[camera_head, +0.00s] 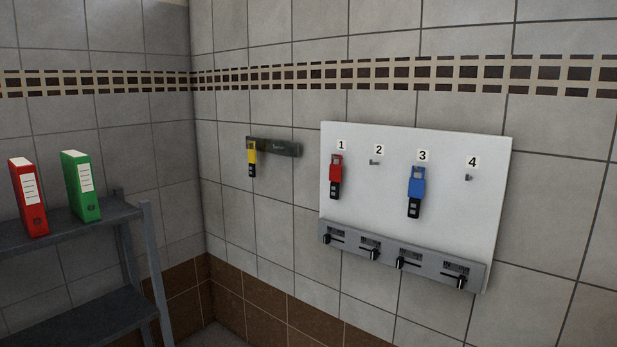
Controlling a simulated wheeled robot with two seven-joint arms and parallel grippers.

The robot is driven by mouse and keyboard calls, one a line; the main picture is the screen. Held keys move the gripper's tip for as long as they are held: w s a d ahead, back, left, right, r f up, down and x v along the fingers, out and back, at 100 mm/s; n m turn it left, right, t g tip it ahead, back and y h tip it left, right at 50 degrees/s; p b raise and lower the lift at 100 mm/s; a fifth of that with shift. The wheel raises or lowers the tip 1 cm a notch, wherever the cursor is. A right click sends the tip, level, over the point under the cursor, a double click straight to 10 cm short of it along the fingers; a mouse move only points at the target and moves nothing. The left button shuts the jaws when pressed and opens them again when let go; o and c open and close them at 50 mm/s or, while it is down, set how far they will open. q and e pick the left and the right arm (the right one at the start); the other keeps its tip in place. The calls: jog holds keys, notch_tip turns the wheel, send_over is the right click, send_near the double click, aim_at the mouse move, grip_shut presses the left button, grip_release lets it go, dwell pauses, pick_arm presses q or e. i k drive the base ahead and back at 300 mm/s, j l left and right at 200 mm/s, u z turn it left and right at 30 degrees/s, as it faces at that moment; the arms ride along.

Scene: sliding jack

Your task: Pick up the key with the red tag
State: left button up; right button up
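The key with the red tag (336,172) hangs on the white board (400,142), under the label 1. Its lower part is black and points down. A blue-tagged key (416,185) hangs under the label 3 on the same board. A yellow-tagged key (252,156) hangs from a dark bracket on the wall to the left of the board. Neither of my grippers shows in the head view.
Hooks 2 (376,162) and 4 (468,178) are empty. A grey strip (345,246) with several black levers runs along the board's lower edge. A metal shelf (120,212) at the left carries a red binder (30,200) and a green binder (82,188).

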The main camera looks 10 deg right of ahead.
aim_at(334, 171)
jog(key=i+j+z, duration=0.1)
jog(key=i+j, duration=0.6)
jog(key=i, duration=0.15)
jog(key=i+l, duration=0.15)
jog(key=i, duration=0.2)
jog(key=i+l, duration=0.2)
jog(key=i, duration=0.2)
jog(key=i+l, duration=0.15)
jog(key=l, duration=0.2)
jog(key=i+l, duration=0.1)
jog(key=l, duration=0.2)
jog(key=i+l+z, duration=0.1)
jog(key=l, duration=0.25)
